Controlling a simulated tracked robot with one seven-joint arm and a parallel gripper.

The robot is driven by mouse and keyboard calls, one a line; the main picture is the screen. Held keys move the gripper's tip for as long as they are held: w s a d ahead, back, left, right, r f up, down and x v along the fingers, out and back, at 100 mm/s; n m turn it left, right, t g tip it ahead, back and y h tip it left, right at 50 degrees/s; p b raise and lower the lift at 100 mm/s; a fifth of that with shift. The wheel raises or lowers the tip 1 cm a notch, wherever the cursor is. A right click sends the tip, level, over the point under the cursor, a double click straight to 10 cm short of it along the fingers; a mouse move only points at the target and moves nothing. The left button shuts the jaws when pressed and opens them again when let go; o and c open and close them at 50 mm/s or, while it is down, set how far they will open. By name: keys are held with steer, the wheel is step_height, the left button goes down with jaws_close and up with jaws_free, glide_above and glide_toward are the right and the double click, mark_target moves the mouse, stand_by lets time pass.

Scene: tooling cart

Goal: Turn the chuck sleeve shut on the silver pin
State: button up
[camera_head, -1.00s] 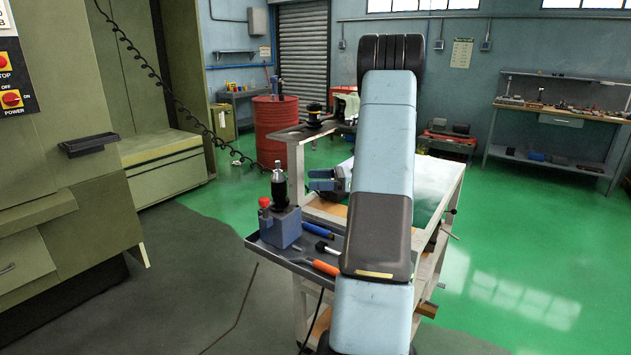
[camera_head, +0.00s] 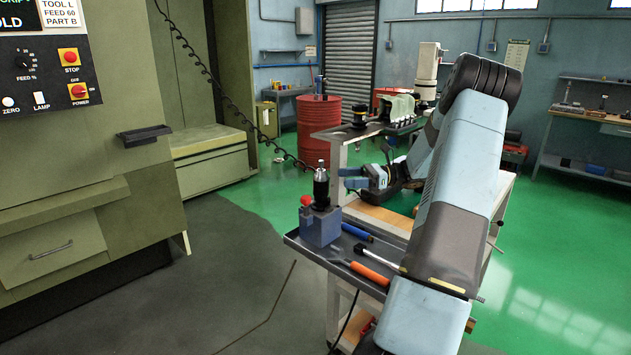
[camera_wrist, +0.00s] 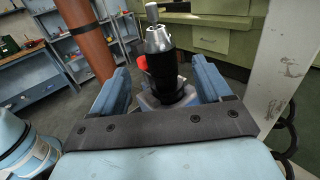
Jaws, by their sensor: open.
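The chuck (camera_head: 321,187) stands upright, with a black body and a silver tapered upper part. The silver pin (camera_head: 321,163) sticks up from its top; it also shows in the wrist view (camera_wrist: 152,13). The chuck rises from a blue-grey block (camera_head: 320,229) on the cart's tray. My gripper (camera_head: 345,177) is just right of the chuck, at about its upper body height, with fingers pointing at it. In the wrist view, the open fingers (camera_wrist: 162,72) appear on either side of the black body, apart from it. How far the chuck lies between them is unclear.
A red knob (camera_head: 306,201) sits on the block beside the chuck. A pale cart post (camera_wrist: 290,65) stands close on the right in the wrist view.

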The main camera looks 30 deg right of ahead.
mark_target(316, 179)
steer(key=x, duration=1.1)
steer(key=shift+d, duration=0.1)
steer(key=c, duration=1)
steer(key=shift+t, duration=0.3)
steer(key=m+t+h, duration=0.4)
steer(key=t, duration=0.1)
steer(key=m+t+h, duration=0.2)
steer(key=shift+w+d+m+t, duration=0.2)
steer(key=shift+w+m+t, duration=0.1)
steer(key=shift+t, duration=0.1)
steer(key=shift+w+d+m+t+h, duration=0.15)
steer(key=shift+m+t+h, duration=0.45)
steer(key=shift+m+h, duration=0.55)
steer(key=shift+s+d+m+t+h, duration=0.1)
steer(key=shift+m+t+h, duration=0.55)
steer(key=shift+h, duration=0.8)
steer(key=shift+w+d+m+t+h, duration=0.15)
steer(key=shift+m+t+h, duration=0.4)
steer(key=shift+m+h, duration=0.6)
steer(key=shift+h, duration=0.35)
